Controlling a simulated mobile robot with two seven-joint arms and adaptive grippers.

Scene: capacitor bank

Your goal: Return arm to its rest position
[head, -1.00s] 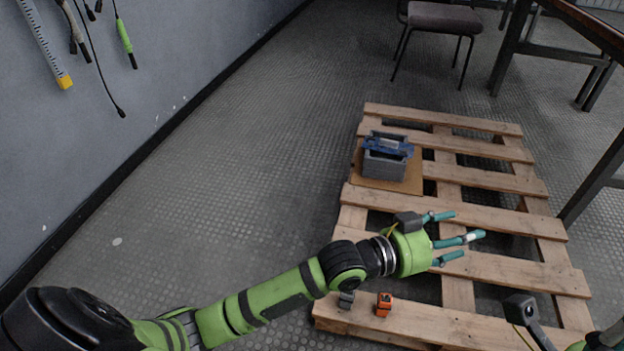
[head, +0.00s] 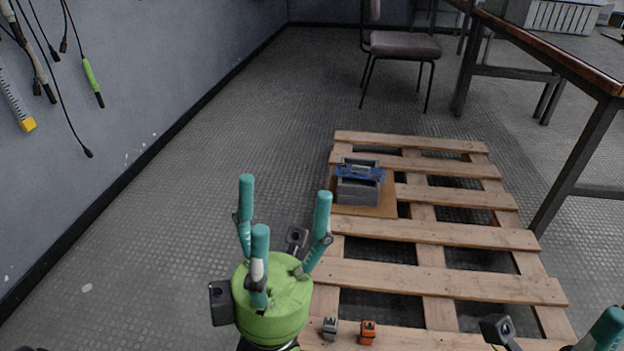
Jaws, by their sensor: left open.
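My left gripper (head: 280,220) stands upright at the lower middle of the head view, its teal fingers spread, open and empty. It is in front of the near left corner of the wooden pallet (head: 430,265) and touches nothing that I can see. Only a small part of my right gripper (head: 606,330) shows at the lower right edge, with one teal finger; its jaw state cannot be made out.
A grey block with a blue piece (head: 358,190) sits on a cardboard sheet (head: 388,205) on the pallet. Small grey (head: 330,328) and orange (head: 368,332) parts lie on the near slat. A chair (head: 403,45) and table (head: 560,50) stand behind. Floor at left is clear.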

